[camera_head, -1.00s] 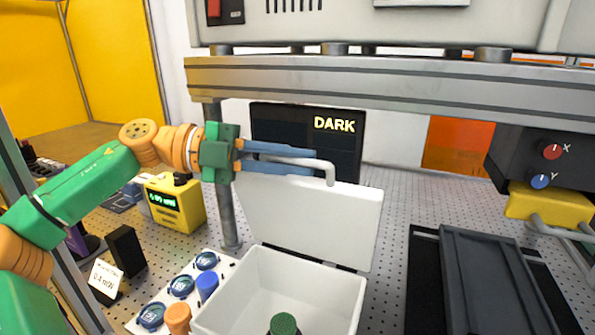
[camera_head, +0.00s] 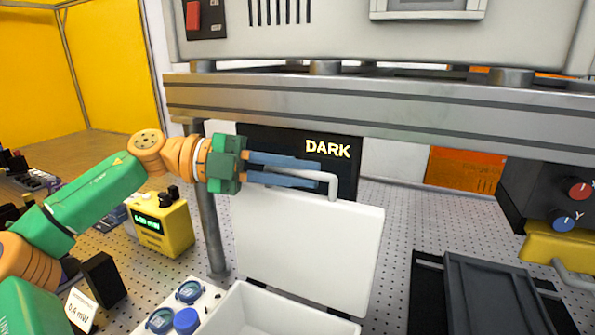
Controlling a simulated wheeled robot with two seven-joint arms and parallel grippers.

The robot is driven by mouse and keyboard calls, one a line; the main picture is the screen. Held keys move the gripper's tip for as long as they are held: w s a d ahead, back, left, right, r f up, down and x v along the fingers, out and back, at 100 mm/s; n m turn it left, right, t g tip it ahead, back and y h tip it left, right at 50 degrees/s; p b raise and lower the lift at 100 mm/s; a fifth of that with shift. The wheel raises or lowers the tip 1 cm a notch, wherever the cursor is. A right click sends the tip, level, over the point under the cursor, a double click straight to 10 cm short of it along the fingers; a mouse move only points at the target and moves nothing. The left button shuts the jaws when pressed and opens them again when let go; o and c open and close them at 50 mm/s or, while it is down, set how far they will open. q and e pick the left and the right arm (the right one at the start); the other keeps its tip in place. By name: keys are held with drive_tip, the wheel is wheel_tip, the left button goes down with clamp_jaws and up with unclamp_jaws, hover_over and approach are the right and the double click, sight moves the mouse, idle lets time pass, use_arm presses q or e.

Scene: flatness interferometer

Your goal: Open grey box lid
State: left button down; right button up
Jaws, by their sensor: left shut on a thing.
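The grey box (camera_head: 262,308) is at the bottom centre, its lid (camera_head: 308,245) raised and standing near upright behind the opening. The box's lower part is cut off by the picture's bottom edge. My right gripper is not in view.
A dark screen reading DARK (camera_head: 328,150) stands behind the lid. A metal post (camera_head: 208,235) and a yellow meter (camera_head: 163,225) are to the left. A dark tray (camera_head: 490,295) lies at right. A thick grey beam (camera_head: 400,115) crosses above.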

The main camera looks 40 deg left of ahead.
use_arm(q)
drive_tip(key=c, duration=1.2)
unclamp_jaws()
drive_tip(key=shift+o, duration=0.2)
drive_tip(key=shift+w, duration=0.15)
drive_tip(key=v, duration=0.1)
drive_tip(key=b, duration=0.1)
drive_tip(key=b+v, duration=0.1)
drive_tip(key=shift+a+f, duration=0.2)
drive_tip(key=shift+a, duration=0.15)
drive_tip(key=v, duration=0.4)
drive_tip(key=shift+s+a+r, duration=0.2)
drive_tip(key=shift+s+r, duration=0.05)
drive_tip(key=shift+s, duration=0.1)
drive_tip(key=shift+d, duration=0.1)
